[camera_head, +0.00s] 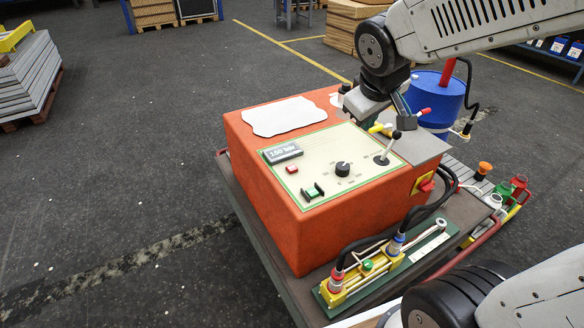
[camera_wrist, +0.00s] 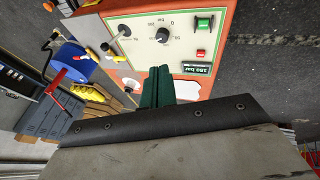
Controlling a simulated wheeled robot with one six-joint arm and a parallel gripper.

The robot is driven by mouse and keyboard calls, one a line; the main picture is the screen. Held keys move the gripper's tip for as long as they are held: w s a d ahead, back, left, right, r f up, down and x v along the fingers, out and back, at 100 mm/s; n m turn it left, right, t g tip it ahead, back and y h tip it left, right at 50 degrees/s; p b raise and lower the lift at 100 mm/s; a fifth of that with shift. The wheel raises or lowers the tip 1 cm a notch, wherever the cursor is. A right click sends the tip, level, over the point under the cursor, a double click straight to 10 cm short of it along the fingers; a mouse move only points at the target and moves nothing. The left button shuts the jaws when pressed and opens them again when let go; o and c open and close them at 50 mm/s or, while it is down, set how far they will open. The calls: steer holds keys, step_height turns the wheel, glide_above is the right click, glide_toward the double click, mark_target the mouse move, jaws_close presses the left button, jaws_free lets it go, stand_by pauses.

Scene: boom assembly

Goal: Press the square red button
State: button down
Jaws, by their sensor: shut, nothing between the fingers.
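The square red button (camera_head: 292,169) is small and sits on the cream panel (camera_head: 325,190) on top of the orange box, just below the dark display. It also shows in the wrist view (camera_wrist: 200,53), to the right of my fingers and near the display (camera_wrist: 197,69). My gripper (camera_head: 378,118) is above the far right part of the box, apart from the button. In the wrist view its dark green fingers (camera_wrist: 159,72) are together and hold nothing. In the head view the fingertips are partly hidden by my wrist.
A white sheet (camera_head: 283,117) lies on the box. A blue drum (camera_head: 438,100) stands behind. Hoses and a yellow fitting (camera_head: 365,271) are in front.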

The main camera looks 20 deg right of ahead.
steer(key=w+a+f+n+t+y, duration=0.1)
steer(key=w+f+n+t, duration=0.35)
steer(key=w, duration=1.05)
steer(key=n+y, duration=0.5)
steer(key=n, duration=0.1)
glide_above(295, 169)
step_height(295, 169, down, 13)
steer(key=shift+g, duration=0.35)
steer(key=shift+a, duration=0.1)
steer(key=shift+f, duration=4.3)
steer(key=shift+f, duration=0.4)
